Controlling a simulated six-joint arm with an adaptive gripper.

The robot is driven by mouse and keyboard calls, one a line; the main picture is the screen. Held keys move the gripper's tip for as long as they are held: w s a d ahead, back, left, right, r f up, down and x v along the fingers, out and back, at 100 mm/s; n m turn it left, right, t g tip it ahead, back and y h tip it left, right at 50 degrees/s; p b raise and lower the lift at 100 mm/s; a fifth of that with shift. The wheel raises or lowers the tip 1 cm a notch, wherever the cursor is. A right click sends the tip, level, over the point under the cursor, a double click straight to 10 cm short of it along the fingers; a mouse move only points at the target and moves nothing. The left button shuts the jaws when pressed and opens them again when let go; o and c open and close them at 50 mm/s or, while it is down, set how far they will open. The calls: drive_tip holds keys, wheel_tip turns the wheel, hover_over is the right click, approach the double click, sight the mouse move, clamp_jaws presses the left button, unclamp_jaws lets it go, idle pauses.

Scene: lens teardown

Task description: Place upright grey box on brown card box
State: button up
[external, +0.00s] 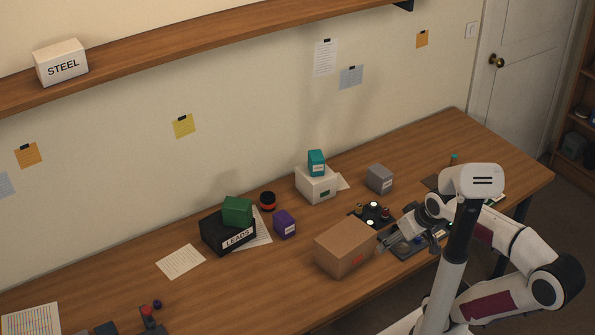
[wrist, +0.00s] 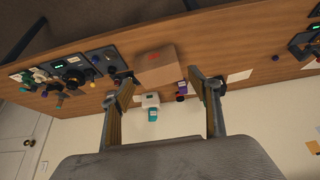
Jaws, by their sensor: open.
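The grey box (external: 380,179) stands on the table towards the back, right of a white box, with a small pale label on its front. I cannot make it out in the wrist view. My gripper (external: 396,232) is to the right of the card box in the external view, apart from the grey box. In the wrist view my gripper (wrist: 164,88) has its two fingers wide apart with nothing held between them.
A white box (external: 316,186) carries a teal box (external: 316,162). A purple box (external: 285,224), a red-black cylinder (external: 267,201) and a black LEADS box (external: 228,237) with a green box (external: 237,211) stand left. Dark trays of parts (external: 372,213) lie near my gripper.

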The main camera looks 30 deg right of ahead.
drive_tip(key=w+d+r+m+t+h, duration=0.1)
drive_tip(key=w+d+r+t, duration=0.1)
drive_tip(key=w+d, duration=0.75)
drive_tip(key=w+d+r+t+h, duration=0.15)
drive_tip(key=w+d, duration=0.45)
drive_tip(key=w, duration=0.7)
drive_tip(key=w+d+r+m+t+h, duration=0.1)
drive_tip(key=w+d+r+h, duration=0.1)
drive_tip(key=w+d, duration=0.75)
drive_tip(key=w+d+f+t+y, duration=0.1)
drive_tip(key=w+d+f, duration=0.2)
drive_tip(key=f, duration=0.3)
drive_tip(key=w+d+f+n+t+y, duration=0.1)
drive_tip(key=w+d+f+y, duration=0.1)
drive_tip(key=w+d+f, duration=0.2)
drive_tip(key=w+d+f+n+t+y, duration=0.1)
drive_tip(key=w+d+f, duration=0.3)
drive_tip(key=f, duration=0.4)
drive_tip(key=shift+w+d+f+y, duration=0.15)
drive_tip(key=shift+w+f+y, duration=0.1)
drive_tip(key=shift+w, duration=0.2)
drive_tip(key=shift+w+d+f+y, duration=0.1)
drive_tip(key=shift+w+f+y, duration=0.1)
drive_tip(key=shift+w, duration=0.2)
drive_tip(key=shift+d+f+n+y, duration=0.1)
drive_tip(key=shift+f+n+y, duration=0.2)
drive_tip(key=shift+f, duration=0.25)
